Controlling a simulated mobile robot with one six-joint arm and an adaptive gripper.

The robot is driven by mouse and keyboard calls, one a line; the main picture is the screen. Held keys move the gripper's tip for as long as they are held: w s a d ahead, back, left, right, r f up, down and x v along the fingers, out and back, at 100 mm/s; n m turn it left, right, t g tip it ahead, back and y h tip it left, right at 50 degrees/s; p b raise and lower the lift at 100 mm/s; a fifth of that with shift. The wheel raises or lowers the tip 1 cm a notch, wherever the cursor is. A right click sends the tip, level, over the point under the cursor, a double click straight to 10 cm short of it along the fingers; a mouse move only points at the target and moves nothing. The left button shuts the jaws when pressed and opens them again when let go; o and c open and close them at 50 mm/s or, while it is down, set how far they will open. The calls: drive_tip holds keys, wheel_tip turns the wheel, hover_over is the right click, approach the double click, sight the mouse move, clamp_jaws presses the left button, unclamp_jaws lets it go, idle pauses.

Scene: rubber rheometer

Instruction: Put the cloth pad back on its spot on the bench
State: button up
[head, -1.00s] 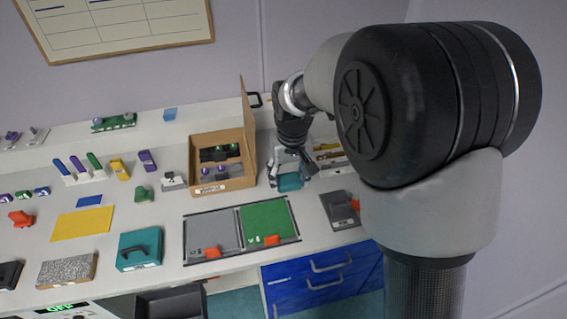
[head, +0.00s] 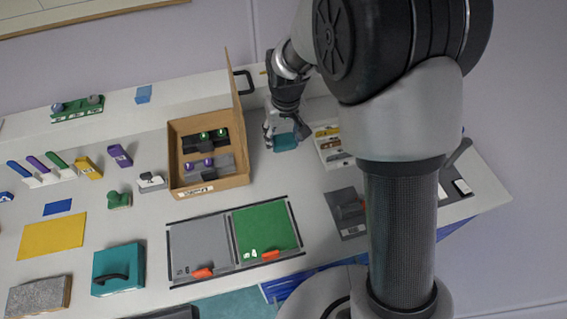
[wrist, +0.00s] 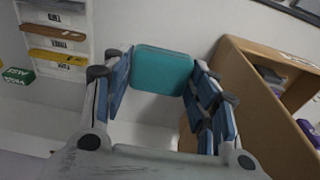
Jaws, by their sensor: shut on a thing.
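A teal pad (wrist: 161,70), which I take to be the cloth pad, is between the fingers of my gripper (wrist: 160,85) in the wrist view. My gripper is shut on it. In the head view my gripper (head: 285,136) points down, with the teal pad (head: 286,142) at its fingertips, right of the open cardboard box (head: 243,178). The pad seems to be just above the white bench (head: 283,178); I cannot tell the exact gap. No spot marked for the pad can be made out.
A rack with coloured, labelled compartments (wrist: 57,42) stands close by, right of my gripper in the head view. The cardboard box's raised flap (head: 234,75) is close on the left. A grey and green mat (head: 268,228) lies in front. Bare bench lies between box and rack.

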sight(283, 168)
wheel_tip(283, 168, down, 12)
drive_tip(key=b, duration=0.3)
drive_tip(key=shift+w, duration=0.1)
drive_tip(key=shift+r, duration=0.1)
drive_tip(key=o, duration=1)
